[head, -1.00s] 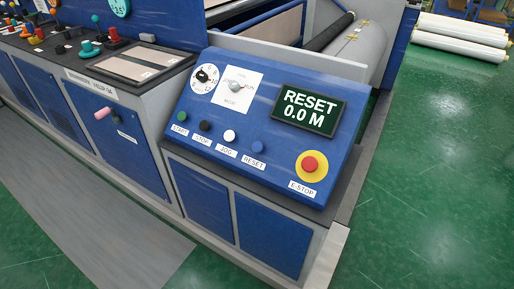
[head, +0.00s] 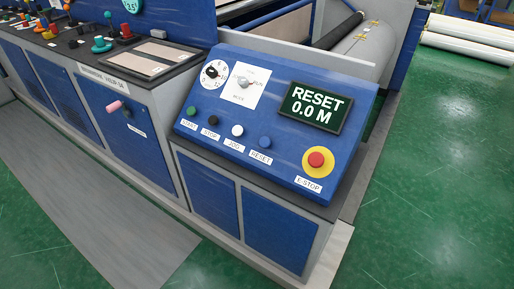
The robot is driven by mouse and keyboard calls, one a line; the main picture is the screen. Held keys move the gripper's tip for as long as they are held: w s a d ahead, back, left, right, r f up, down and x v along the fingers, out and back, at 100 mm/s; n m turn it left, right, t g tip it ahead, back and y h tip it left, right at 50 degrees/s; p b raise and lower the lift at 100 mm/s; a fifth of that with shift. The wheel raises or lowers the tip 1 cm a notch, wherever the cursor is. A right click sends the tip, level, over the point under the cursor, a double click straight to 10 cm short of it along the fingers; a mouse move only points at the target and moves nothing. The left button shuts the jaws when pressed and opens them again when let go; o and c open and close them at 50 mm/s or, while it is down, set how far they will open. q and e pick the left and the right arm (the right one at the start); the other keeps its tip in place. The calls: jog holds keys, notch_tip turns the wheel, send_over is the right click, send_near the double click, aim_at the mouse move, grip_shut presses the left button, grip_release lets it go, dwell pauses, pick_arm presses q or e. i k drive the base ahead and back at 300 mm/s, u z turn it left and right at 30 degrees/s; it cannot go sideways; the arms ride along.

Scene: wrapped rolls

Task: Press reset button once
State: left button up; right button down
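The blue control panel (head: 222,118) slopes toward me in the middle of the head view. The blue reset button (head: 264,142) sits at the right end of a row of small buttons, with a RESET label (head: 260,158) below it. The row also holds a green start button (head: 191,111), a black stop button (head: 213,120) and a white jog button (head: 237,130). The display (head: 314,107) reads "RESET 0.0 M". Neither of my grippers shows in the head view.
A red e-stop button (head: 316,160) on a yellow disc is right of the reset button. A dial (head: 213,74) and a mode switch (head: 243,83) sit higher up. A pink-knobbed lever (head: 115,106) sticks out at left. Green floor (head: 430,190) is clear at right.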

aim_at(264, 142)
jog(key=u, duration=0.55)
jog(key=k, duration=1.25)
jog(key=u, duration=1.1)
jog(key=i, duration=1.95)
jog(key=z, duration=1.25)
jog(key=i, duration=0.5)
jog(key=z, duration=0.5)
